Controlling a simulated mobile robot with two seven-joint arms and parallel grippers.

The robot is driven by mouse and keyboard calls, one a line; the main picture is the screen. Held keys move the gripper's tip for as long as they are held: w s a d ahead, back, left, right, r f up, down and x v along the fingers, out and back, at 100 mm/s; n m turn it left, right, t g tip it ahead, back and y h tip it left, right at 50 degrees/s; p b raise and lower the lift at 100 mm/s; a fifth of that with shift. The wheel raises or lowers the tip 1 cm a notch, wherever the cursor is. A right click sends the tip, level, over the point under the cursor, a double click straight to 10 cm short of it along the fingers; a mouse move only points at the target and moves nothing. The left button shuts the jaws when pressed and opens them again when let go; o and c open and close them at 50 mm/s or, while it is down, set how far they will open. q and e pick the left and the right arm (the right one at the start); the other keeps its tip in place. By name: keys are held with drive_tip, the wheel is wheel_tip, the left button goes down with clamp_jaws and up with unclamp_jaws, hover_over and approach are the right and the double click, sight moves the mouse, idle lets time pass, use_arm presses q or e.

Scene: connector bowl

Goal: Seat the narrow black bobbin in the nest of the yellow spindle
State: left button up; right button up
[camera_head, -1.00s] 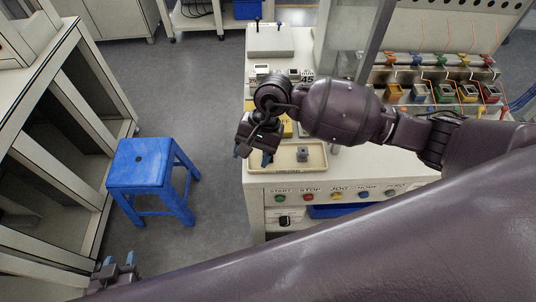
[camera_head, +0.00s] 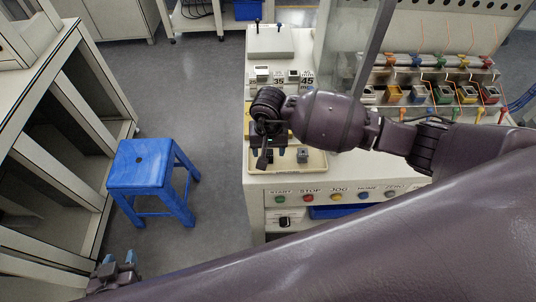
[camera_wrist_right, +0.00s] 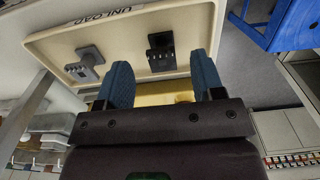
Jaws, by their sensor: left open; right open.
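A black bobbin (camera_wrist_right: 160,52) lies in the cream tray (camera_wrist_right: 60,38), as my right wrist view shows. My right gripper (camera_wrist_right: 160,68) is open, with its blue fingers on either side of the bobbin in the picture; no contact shows. In the head view this gripper (camera_head: 272,155) hangs over the tray's left part and the bobbin cannot be made out behind it. My left gripper (camera_head: 118,270) is open and empty, bottom left.
A grey bobbin (camera_wrist_right: 85,62) also sits in the tray; the head view shows it too (camera_head: 302,155). A clear panel with a grey post (camera_head: 372,45) stands between tray and nests. A button panel (camera_head: 335,195) fronts the bench. A blue stool (camera_head: 142,163) stands left.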

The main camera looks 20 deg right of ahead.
sight(268, 154)
drive_tip(key=shift+f, duration=1.7)
drive_tip(key=c, duration=1)
drive_tip(key=shift+r, duration=0.1)
wheel_tip(268, 154, up, 20)
drive_tip(key=shift+b, duration=0.35)
